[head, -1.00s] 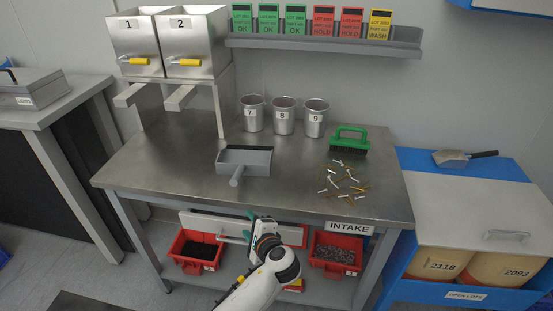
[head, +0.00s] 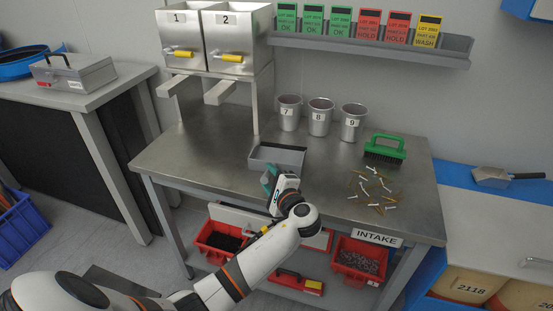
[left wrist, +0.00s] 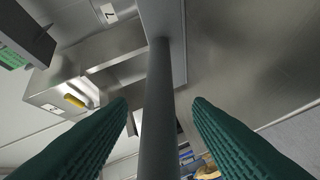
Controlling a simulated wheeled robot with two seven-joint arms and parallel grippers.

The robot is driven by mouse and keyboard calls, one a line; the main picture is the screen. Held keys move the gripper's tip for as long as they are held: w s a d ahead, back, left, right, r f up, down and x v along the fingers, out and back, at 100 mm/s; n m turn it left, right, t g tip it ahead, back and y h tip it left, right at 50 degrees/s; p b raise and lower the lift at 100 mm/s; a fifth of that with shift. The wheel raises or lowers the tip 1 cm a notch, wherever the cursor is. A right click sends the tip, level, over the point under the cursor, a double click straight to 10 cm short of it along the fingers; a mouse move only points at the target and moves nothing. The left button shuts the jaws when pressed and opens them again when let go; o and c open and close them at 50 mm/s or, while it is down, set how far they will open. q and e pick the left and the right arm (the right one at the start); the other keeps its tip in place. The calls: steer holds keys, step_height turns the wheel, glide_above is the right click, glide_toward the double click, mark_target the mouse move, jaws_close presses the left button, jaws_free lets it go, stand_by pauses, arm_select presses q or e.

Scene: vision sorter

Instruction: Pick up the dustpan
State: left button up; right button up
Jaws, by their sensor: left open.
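The grey dustpan (head: 290,157) lies on the metal table, its open tray toward the back. Its handle is mostly hidden behind my left gripper (head: 270,180) in the head view. In the left wrist view the dark grey handle (left wrist: 161,120) runs up between the two green fingers of my left gripper (left wrist: 160,104). The fingers are open, with a gap on each side of the handle. My right gripper is not in view.
Metal cups 7, 8 and 9 (head: 320,117) stand behind. A green brush (head: 385,148) and scattered screws (head: 372,190) lie to the right. Bins 1 and 2 (head: 215,40) stand on a frame at the back left. Red bins (head: 358,262) sit on the lower shelf.

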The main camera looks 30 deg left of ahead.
arm_select(q)
steer(key=x, duration=0.2)
steer(key=shift+w+a+f, duration=0.15)
steer(key=shift+w+a, duration=0.05)
steer(key=shift+w, duration=0.1)
steer(key=shift+w+d, duration=0.1)
steer(key=shift+c, duration=1.1)
jaws_close()
